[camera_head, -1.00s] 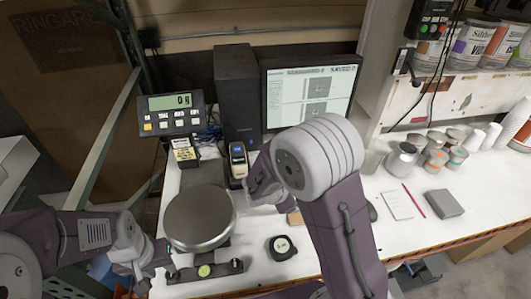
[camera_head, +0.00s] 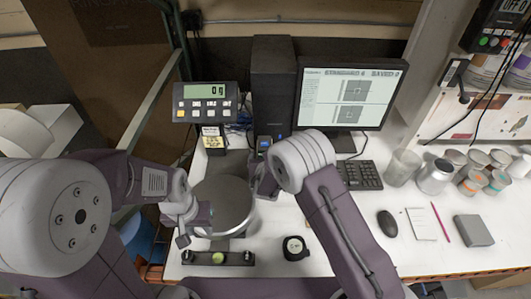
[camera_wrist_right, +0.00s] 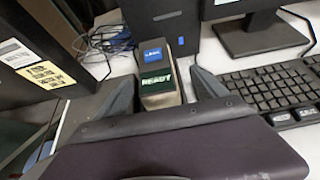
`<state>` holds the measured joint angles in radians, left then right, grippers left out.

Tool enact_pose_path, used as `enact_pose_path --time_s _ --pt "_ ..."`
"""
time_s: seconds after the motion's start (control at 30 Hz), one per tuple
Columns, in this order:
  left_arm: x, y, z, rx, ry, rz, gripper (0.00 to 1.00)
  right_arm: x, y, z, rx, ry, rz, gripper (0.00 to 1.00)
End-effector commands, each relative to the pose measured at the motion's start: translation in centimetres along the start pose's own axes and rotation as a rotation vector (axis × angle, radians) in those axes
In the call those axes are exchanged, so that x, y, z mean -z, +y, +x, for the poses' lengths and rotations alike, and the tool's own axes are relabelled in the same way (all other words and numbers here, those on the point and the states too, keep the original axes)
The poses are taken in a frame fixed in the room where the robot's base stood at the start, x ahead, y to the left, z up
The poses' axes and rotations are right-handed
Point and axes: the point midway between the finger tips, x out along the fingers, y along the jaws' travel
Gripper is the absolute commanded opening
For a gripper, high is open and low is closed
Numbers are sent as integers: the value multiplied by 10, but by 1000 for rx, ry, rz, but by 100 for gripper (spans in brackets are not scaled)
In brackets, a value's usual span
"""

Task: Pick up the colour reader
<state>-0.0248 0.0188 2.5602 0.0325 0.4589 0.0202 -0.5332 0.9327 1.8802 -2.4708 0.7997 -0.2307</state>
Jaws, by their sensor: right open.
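The colour reader (camera_wrist_right: 157,78) is a small upright handheld device with a blue label and a green screen reading READY. In the head view only its top (camera_head: 264,143) shows, in front of the black computer tower; my right arm hides the rest. My right gripper (camera_wrist_right: 165,82) is open, with one finger on each side of the reader. Whether the fingers touch it I cannot tell. My left gripper (camera_head: 187,228) is at the left side of the round scale plate, away from the reader; its jaw opening is unclear.
The round scale plate (camera_head: 224,207) lies between my grippers. The computer tower (camera_head: 274,85) and monitor (camera_head: 350,95) stand behind, with a keyboard (camera_head: 361,175) to the right. A black round tape-measure-like object (camera_head: 295,248) lies in front. Cans and cups stand at the right.

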Motion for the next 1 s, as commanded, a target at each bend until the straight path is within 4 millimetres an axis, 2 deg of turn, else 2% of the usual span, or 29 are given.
enact_pose_path --time_s 0.17,0.3,0.57,0.6,0.8,0.9,1.0 --pt "2 0 -20 0 0 0 36 1 3 24 1 3 0 82" --pt "2 0 -23 0 0 0 36 4 3 45 2 1 1 82" --pt "2 0 -23 0 0 0 36 5 3 51 0 1 0 82" --pt "2 0 -23 0 0 0 36 5 3 50 0 1 0 79" --pt "2 0 -23 0 0 0 36 5 3 50 0 1 0 23" --pt "2 0 -23 0 0 0 36 5 3 50 0 1 0 0" --pt "2 0 -23 0 0 0 36 2 4 50 0 -4 1 0"
